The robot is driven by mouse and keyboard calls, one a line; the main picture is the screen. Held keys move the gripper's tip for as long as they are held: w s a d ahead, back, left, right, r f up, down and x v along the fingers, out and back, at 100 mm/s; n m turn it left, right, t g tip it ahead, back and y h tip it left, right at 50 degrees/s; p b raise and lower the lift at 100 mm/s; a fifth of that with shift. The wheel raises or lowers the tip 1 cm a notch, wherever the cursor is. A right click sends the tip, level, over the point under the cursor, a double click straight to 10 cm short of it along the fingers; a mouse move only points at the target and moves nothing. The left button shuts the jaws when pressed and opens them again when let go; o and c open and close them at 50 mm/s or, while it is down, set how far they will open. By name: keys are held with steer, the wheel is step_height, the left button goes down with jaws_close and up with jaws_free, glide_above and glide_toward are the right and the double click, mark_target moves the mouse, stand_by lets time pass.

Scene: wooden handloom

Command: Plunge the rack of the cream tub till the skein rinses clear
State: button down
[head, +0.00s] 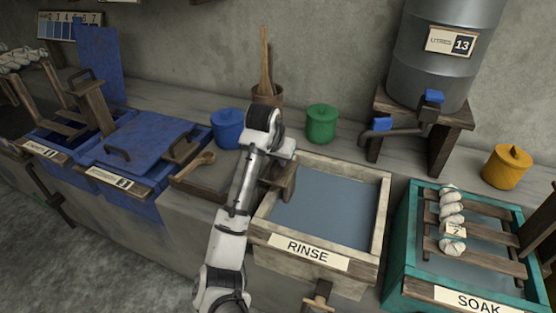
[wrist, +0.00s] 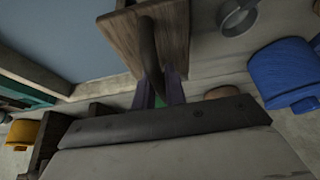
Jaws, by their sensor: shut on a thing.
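The cream tub (head: 380,215), labelled RINSE, stands in the middle of the head view, full of flat grey-blue water (head: 325,205). A brown wooden upright (head: 289,188), apparently the rack's end board, stands at the tub's left end, partly behind my arm. In the wrist view this board (wrist: 120,38) carries a dark handle (wrist: 148,45). My gripper (wrist: 158,88) is shut on that handle; in the head view my arm hides the grip. The rack's lower part and any skein on it do not show in the water.
Right of the cream tub stands a teal SOAK tub (head: 398,270) with white skeins (head: 451,212) on its slatted rack. A lidded blue vat (head: 135,140) is at left. Blue (head: 227,130) and green (head: 321,123) jars and a water drum's stand (head: 440,140) line the back.

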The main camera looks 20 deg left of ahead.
mark_target(279, 170)
step_height(279, 170, up, 12)
steer(key=p, duration=0.9)
steer(key=shift+p, duration=0.4)
steer(key=shift+d, duration=0.1)
steer(key=shift+f+b, duration=3.4)
steer(key=shift+f, duration=4.5)
steer(key=shift+s+f, duration=0.1)
steer(key=shift+f, duration=0.15)
steer(key=shift+r, duration=0.1)
